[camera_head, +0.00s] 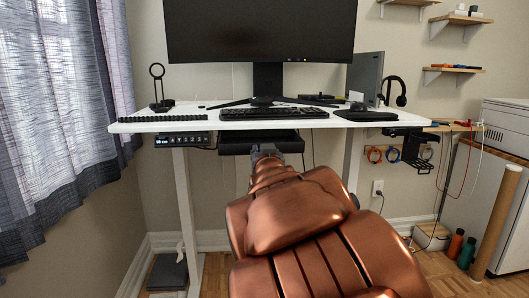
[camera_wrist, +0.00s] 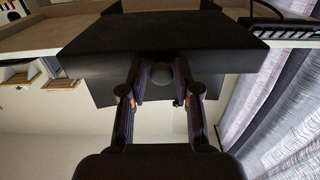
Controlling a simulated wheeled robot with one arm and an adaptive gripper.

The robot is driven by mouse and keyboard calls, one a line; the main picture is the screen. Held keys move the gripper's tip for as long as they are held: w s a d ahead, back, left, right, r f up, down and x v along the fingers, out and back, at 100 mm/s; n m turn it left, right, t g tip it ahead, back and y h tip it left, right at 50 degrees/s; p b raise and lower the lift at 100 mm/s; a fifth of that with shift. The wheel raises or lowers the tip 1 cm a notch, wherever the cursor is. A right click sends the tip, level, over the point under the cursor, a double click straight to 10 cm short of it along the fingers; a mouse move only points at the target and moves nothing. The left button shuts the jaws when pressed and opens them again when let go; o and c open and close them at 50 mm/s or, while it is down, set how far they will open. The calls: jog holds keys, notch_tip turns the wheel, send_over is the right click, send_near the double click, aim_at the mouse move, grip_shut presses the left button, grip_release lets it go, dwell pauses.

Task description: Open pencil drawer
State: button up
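The pencil drawer is a flat black box (camera_head: 289,140) under the middle of the white desk top; its front looks flush with no gap showing. In the wrist view its dark front (camera_wrist: 165,35) fills the upper middle. My gripper (camera_head: 265,148) is at the drawer's front, partly hidden by my own arm in the head view. In the wrist view my gripper (camera_wrist: 162,75) has its two fingers apart, with a small round grey knob (camera_wrist: 161,72) between the tips. I cannot tell whether the fingertips touch it.
A control panel (camera_head: 182,140) hangs under the desk left of the drawer. A cable holder (camera_head: 418,150) hangs at the right. Curtains (camera_head: 60,120) are at the left.

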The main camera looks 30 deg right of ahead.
jog(key=shift+o, duration=1.1)
jog(key=shift+a, duration=0.1)
jog(key=shift+s+r, duration=0.1)
jog(key=v, duration=0.7)
jog(key=shift+s+a, duration=0.1)
jog(key=shift+s, duration=0.05)
